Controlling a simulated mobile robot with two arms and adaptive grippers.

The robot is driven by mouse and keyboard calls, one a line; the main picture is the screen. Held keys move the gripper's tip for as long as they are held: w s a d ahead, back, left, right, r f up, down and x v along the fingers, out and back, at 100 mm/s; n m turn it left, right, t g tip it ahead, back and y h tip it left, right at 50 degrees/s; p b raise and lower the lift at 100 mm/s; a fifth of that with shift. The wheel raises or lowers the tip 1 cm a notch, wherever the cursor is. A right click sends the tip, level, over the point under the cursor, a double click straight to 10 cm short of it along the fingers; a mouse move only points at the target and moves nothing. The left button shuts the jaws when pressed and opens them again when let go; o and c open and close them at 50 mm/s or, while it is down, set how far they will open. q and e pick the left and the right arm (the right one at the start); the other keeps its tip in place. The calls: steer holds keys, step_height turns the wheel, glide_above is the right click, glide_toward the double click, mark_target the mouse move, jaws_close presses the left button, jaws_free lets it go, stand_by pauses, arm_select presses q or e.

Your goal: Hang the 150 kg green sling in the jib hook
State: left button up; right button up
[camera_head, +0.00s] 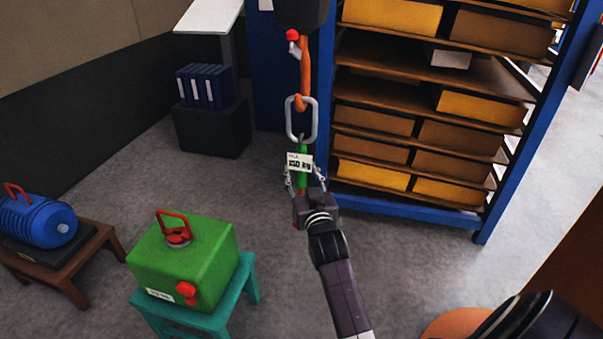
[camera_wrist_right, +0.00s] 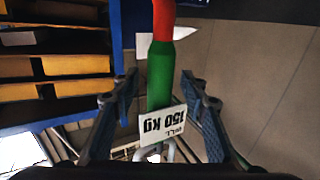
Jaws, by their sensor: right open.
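The orange jib hook (camera_head: 306,68) hangs from a dark block, with a red-tipped latch at its side. The sling's steel ring (camera_head: 315,118) hangs at the hook's bend and appears to be threaded on it. Below it hang a white 150 kg tag (camera_head: 299,162) and the green sling (camera_head: 302,179). My right gripper (camera_head: 305,188) is just below the tag. In the right wrist view its open fingers (camera_wrist_right: 160,88) stand on either side of the green sling (camera_wrist_right: 159,78), with gaps, and the tag (camera_wrist_right: 162,125) hangs upside down in the picture. My left gripper is out of view.
A blue shelf rack (camera_head: 484,225) with yellow and brown bins stands behind the hook. A green casting (camera_head: 190,255) with a red handle sits on a teal stool (camera_head: 252,285). A blue casting (camera_head: 38,222) rests on a brown stool (camera_head: 85,262). Grey floor between is clear.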

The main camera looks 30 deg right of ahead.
steer(key=shift+f, duration=0.35)
steer(key=v, duration=0.7)
steer(key=shift+s+r, duration=0.25)
steer(key=shift+r, duration=0.05)
steer(key=shift+a, duration=0.1)
